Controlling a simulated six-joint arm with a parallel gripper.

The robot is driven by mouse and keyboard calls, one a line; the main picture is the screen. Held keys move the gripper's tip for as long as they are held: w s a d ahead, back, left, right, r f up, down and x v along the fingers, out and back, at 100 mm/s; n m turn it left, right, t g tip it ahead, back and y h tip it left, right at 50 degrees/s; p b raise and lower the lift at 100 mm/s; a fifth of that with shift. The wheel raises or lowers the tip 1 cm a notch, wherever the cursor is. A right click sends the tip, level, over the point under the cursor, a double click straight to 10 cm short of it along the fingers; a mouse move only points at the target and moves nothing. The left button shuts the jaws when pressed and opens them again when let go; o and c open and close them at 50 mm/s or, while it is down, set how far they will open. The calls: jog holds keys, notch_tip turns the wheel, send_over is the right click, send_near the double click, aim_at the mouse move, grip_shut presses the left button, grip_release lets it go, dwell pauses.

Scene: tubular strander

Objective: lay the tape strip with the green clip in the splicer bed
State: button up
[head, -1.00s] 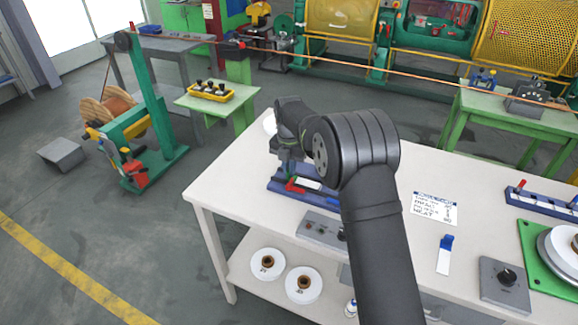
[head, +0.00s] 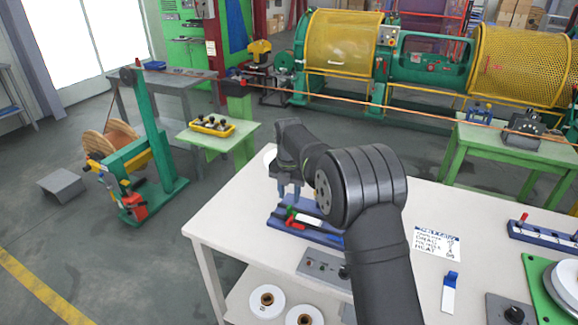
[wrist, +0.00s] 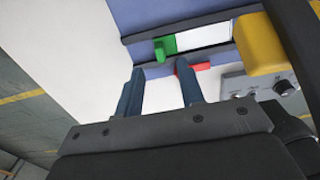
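The splicer bed (head: 328,239) is a blue block with dark rails near the far left edge of the white table. The white tape strip (head: 307,222) lies on it, with the green clip (head: 290,212) at its left end. In the wrist view the strip (wrist: 203,37) lies between the dark rails, its right end hidden by a yellow block (wrist: 258,45); the green clip (wrist: 165,47) overlaps the near rail. My gripper (head: 288,192) is above the clip end, its two blue fingers apart and empty. The fingers (wrist: 160,85) also show in the wrist view, clear of the clip.
A red lever (wrist: 192,67) sits at the bed's near side. A grey control box (head: 323,268) stands in front of it. A strip with a blue clip (head: 450,290) and a printed card (head: 437,241) lie on the table to the right.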

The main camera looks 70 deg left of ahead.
aim_at(289, 206)
notch_tip(289, 206, up, 13)
jog(key=shift+f, duration=0.15)
dwell(0.6)
notch_tip(289, 206, down, 17)
jog(key=shift+f, duration=0.1)
jog(key=shift+r, duration=0.2)
jog(key=shift+r, duration=0.1)
dwell(0.5)
notch_tip(289, 206, up, 17)
notch_tip(289, 206, down, 17)
jog(key=shift+r, duration=0.1)
jog(key=r, duration=0.6)
jog(key=shift+d+r, duration=0.15)
jog(key=shift+d, duration=0.05)
jog(key=s+d+r, duration=0.1)
jog(key=s+d, duration=0.1)
jog(key=d, duration=0.8)
jog(key=shift+s+d, duration=0.15)
jog(key=shift+s, duration=0.1)
